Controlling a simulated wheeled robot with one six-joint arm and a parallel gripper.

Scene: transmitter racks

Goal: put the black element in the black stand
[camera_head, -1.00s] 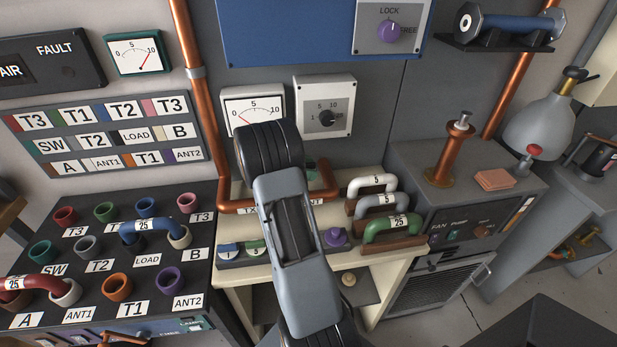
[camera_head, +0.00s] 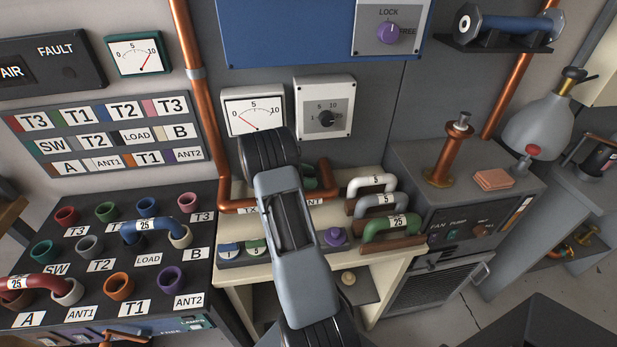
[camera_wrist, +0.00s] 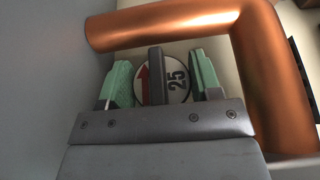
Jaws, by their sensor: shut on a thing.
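In the wrist view my gripper (camera_wrist: 161,74) has two green fingertips on either side of a dark upright bar. The face lies close to a copper pipe (camera_wrist: 262,75). A low dark holder with a blue piece marked 1 (camera_head: 230,250) and a green piece marked 5 (camera_head: 256,246) is left of my arm. I cannot tell which thing is the black stand.
A meter (camera_head: 253,109) hangs behind. A black panel of coloured sockets (camera_head: 90,285) lies left.

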